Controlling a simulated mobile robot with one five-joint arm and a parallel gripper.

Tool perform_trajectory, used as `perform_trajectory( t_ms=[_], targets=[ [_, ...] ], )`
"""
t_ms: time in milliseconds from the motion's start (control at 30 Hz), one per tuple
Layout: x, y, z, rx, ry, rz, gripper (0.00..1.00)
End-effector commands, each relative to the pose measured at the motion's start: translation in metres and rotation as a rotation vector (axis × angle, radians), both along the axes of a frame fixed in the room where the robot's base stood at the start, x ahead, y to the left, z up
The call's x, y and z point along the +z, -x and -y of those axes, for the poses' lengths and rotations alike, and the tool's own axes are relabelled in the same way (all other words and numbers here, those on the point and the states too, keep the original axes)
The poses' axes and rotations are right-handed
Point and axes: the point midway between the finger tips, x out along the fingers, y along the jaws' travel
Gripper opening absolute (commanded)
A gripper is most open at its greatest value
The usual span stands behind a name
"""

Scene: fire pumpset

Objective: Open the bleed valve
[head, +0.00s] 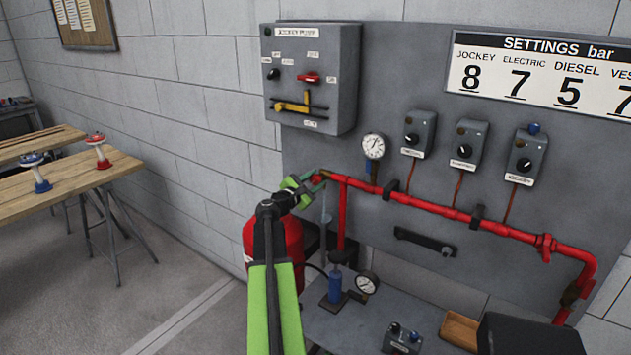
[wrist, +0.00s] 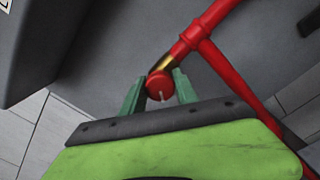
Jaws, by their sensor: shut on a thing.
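The bleed valve (wrist: 159,84) is a round red knob with a pale line on its face, on a short brass neck at the left end of the red pipe (wrist: 215,62). My gripper (wrist: 158,92) is shut on the knob, with one green finger on each side of it. In the head view my gripper (head: 318,180) is at the left end of the red pipe (head: 430,207), and its fingers mostly hide the knob.
A grey jockey pump panel (head: 311,75) is above my gripper. A pressure gauge (head: 373,147) and several grey switch boxes are to the right. A red tank (head: 275,245) stands below, behind my arm. A wooden table (head: 75,180) is at the left, with clear floor before it.

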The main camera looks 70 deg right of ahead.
Motion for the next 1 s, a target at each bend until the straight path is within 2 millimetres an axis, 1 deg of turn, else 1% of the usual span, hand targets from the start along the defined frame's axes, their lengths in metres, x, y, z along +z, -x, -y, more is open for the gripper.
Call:
perform_trajectory(
  t_ms=[200, 400, 933, 967, 1000],
  targets=[
    [-0.0009, 0.001, -0.0006, -0.003, -0.031, -0.108, 0.0],
    [-0.001, 0.001, -0.0006, -0.003, -0.046, -0.164, 0.0],
    [-0.0012, 0.0009, -0.0009, -0.003, -0.052, -0.184, 0.0],
    [-0.0012, 0.0008, -0.0008, -0.003, -0.052, -0.184, 0.39],
    [-0.0012, 0.0008, -0.0008, -0.003, -0.052, -0.184, 0.44]
  ],
)
